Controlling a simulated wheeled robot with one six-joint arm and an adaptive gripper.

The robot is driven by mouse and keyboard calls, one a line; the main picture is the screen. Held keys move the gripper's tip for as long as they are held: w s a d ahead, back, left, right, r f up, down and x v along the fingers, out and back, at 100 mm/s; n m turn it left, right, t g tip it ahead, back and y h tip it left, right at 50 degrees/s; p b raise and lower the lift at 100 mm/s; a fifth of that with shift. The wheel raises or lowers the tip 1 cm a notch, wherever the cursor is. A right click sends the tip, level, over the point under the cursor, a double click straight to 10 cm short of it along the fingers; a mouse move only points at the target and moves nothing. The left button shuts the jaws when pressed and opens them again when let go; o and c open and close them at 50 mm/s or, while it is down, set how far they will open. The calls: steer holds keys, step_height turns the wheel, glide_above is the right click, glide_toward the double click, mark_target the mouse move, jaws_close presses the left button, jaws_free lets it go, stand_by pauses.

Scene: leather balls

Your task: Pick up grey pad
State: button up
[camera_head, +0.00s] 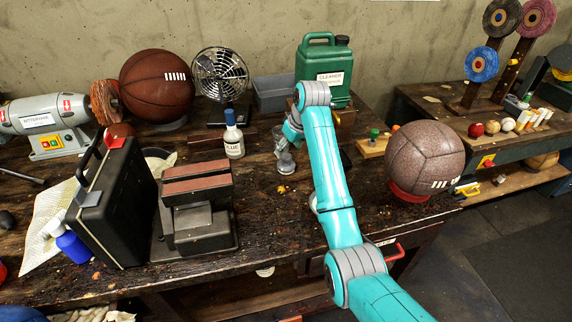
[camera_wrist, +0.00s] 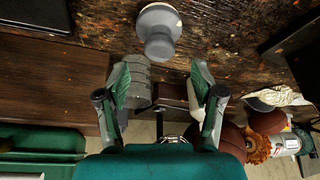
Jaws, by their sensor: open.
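A grey round thing with a knob-like top, likely the grey pad (camera_head: 286,162), sits on the dark wooden bench near the middle in the head view. In the wrist view the grey pad (camera_wrist: 158,28) is at the top centre, beyond the fingertips and apart from them. My gripper (camera_wrist: 160,75) is open, with its fingers spread left and right and nothing held. In the head view my gripper (camera_head: 291,134) is beside and above the pad, partly hidden by my teal arm.
A glue bottle (camera_head: 233,135) stands to the left, with a vise (camera_head: 200,205) in front of it. A green cleaner jug (camera_head: 322,68) and a grey bin (camera_head: 273,94) are behind. A brown ball (camera_head: 425,160) on a red ring is to the right.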

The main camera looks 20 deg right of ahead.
mark_target(286, 156)
steer(key=shift+s+x, duration=0.1)
steer(key=shift+x, duration=1.2)
steer(key=shift+s+x, duration=0.15)
steer(key=shift+x, duration=1.15)
steer(key=shift+d+f, duration=0.1)
steer(key=c, duration=1.2)
